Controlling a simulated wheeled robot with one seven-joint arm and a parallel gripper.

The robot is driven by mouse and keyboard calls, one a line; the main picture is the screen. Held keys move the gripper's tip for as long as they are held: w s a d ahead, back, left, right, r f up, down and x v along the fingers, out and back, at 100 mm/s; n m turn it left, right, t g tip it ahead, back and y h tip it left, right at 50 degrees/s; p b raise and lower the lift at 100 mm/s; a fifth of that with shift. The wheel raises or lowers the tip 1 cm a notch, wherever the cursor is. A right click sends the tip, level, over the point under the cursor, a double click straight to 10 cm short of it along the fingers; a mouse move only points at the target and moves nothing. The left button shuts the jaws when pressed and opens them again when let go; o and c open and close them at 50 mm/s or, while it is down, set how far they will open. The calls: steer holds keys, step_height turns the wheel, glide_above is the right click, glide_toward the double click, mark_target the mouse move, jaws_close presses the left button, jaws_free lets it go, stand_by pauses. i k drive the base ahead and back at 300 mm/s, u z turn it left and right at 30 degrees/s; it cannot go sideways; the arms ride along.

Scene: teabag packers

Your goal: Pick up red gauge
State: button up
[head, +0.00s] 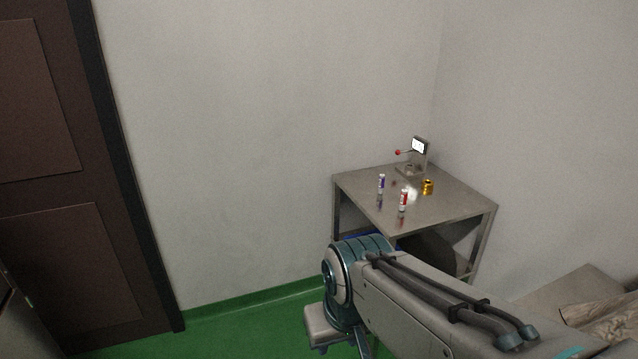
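The red gauge, seen as a small white cylinder with a red band (403,200), stands upright near the front of a grey metal table (455,205). A similar white cylinder with a purple band (381,184) stands behind it to the left. My arm reaches in from the lower right and bends in front of and below the table. My gripper cannot be made out in the head view, and nothing is seen touching the red gauge.
A small stand with a white dial and a red-knobbed lever (419,147) is at the table's back. A gold cylinder (427,187) stands right of the gauges. A brown door (50,180) is at left. Green floor (240,325) is open between door and table. Walls close behind the table.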

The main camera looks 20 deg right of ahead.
mark_target(404, 193)
steer(key=u, duration=0.2)
steer(key=i, duration=1.5)
steer(key=z, duration=0.65)
steer(key=i, duration=0.85)
steer(key=z, duration=1.45)
steer(key=i, duration=0.45)
steer(key=z, duration=0.35)
